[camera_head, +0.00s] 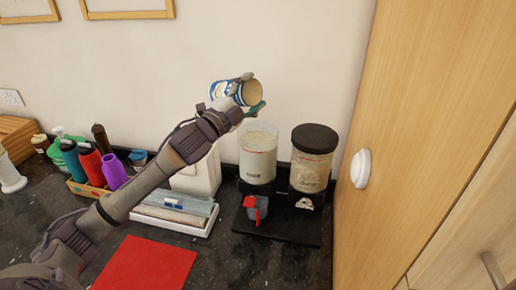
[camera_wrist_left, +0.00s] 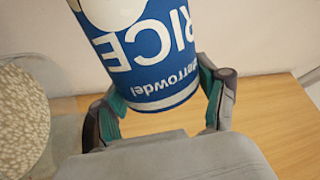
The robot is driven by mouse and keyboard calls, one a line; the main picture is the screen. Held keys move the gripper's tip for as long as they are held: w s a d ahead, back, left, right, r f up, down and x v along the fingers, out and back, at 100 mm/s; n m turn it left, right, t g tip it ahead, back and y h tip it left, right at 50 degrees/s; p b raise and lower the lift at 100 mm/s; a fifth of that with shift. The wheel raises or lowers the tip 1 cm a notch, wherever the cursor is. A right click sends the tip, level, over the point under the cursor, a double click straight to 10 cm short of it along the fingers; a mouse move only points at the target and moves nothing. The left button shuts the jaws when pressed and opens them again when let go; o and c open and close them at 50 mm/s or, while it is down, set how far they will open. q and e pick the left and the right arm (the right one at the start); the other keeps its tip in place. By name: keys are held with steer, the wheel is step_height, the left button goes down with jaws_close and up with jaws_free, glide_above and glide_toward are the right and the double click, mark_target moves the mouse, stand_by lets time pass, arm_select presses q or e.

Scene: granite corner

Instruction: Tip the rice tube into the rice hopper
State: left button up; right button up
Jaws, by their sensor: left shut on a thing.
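The rice tube (camera_head: 224,90) is a blue and white cylinder lying nearly on its side, its round tan end facing right. I cannot tell if rice is in it. My left gripper (camera_head: 243,98) is shut on the tube and holds it above the rice hopper (camera_head: 257,158). The hopper is a clear, lidless container with pale rice. In the left wrist view the tube (camera_wrist_left: 140,50) shows its RICE label upside down between the fingers of the gripper (camera_wrist_left: 160,105). The hopper (camera_wrist_left: 22,120) shows at the left edge there, with rice inside. My right gripper is not in view.
A second hopper with a black lid (camera_head: 315,138) stands to the right, on the same black stand (camera_head: 280,228). A red-handled scoop (camera_head: 257,210) is in front. Bottles (camera_head: 90,162), a white tray (camera_head: 175,222) and a red mat (camera_head: 146,264) lie left. A wooden cabinet (camera_head: 425,120) closes off the right.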

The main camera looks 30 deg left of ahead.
arm_select(q)
steer(key=shift+a+r+n+p, duration=0.1)
steer(key=shift+r+n+p, duration=0.4)
steer(key=shift+r+n, duration=0.35)
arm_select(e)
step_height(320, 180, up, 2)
